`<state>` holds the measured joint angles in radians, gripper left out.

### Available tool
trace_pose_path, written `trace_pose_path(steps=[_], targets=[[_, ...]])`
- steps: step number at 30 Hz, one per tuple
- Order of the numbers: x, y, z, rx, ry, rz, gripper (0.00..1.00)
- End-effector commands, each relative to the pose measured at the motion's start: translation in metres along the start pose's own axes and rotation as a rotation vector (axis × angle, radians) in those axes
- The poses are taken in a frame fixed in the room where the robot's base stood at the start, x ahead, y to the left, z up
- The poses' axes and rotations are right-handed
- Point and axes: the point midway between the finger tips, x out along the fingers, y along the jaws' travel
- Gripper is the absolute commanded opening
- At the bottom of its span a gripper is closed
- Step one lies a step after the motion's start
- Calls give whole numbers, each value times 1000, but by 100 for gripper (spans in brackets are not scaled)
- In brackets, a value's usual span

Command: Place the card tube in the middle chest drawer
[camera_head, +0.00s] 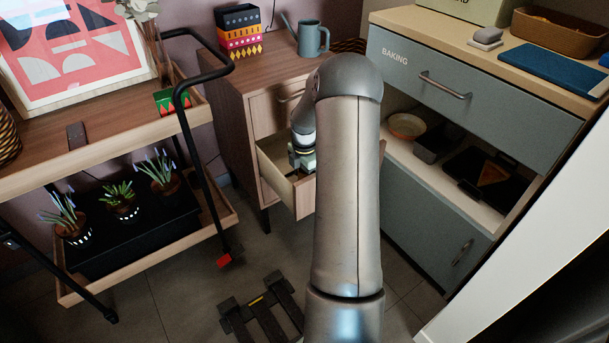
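The wooden chest (232,120) stands at the back middle. The drawer below its closed top drawer (268,112) is pulled out; this open drawer (274,178) shows its pale front-left wall and part of its inside. My gripper (303,160) is at the open drawer, pointing down over or into it. My own arm covers the right part of the drawer and most of the gripper. The fingertips are not clear, so I cannot tell whether they hold anything. I cannot make out the card tube; it may be hidden behind my arm or inside the drawer.
A grey-blue watering can (312,39) and stacked patterned boxes (239,32) stand on the chest. A trolley (190,112) with potted plants is at the left. A cabinet (470,80) marked BAKING, with an open shelf, stands close at the right.

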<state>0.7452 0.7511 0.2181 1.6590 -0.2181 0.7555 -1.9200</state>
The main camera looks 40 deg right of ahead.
Motion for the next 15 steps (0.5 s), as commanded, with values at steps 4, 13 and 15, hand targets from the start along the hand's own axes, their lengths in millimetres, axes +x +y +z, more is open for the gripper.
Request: trace_pose_path(steps=[4, 13, 15], targets=[[-6, 0, 0, 0, -1, 1, 58], [-66, 0, 1, 1, -1, 3, 58], [-81, 1, 0, 1, -2, 4, 58]])
